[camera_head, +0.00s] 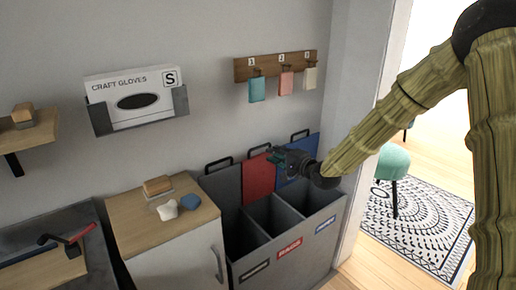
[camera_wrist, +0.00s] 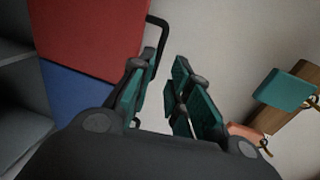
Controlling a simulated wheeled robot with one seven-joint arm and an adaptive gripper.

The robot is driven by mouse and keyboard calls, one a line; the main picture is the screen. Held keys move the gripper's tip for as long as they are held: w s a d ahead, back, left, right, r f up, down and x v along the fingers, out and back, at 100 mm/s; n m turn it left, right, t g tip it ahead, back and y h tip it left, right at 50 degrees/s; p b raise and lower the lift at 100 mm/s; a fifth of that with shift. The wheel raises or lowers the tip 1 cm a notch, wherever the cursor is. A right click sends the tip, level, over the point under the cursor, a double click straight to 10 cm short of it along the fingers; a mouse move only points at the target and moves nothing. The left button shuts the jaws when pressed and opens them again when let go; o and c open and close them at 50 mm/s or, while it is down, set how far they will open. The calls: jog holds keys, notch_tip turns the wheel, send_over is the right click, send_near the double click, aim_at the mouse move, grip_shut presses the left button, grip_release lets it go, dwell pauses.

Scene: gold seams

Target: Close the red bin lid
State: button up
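The red bin lid (camera_head: 258,178) stands raised against the wall, behind the middle compartment of the grey bin unit (camera_head: 290,255). It also shows large at the upper left of the wrist view (camera_wrist: 95,30). Its black bar handle (camera_wrist: 162,28) sticks out from its edge; part of it is hidden behind one of my fingers.
The grey lid (camera_head: 222,188) and blue lid (camera_head: 300,160) also stand raised on either side. A wooden hook rail (camera_head: 275,65) with hanging cloths is above. A cabinet (camera_head: 165,230) with small items stands left of the bins. A doorway opens at right.

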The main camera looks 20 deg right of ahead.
aim_at(258, 148)
jog(key=x, duration=1)
jog(key=shift+w+a+f, duration=0.1)
jog(key=shift+w, duration=0.15)
grip_shut()
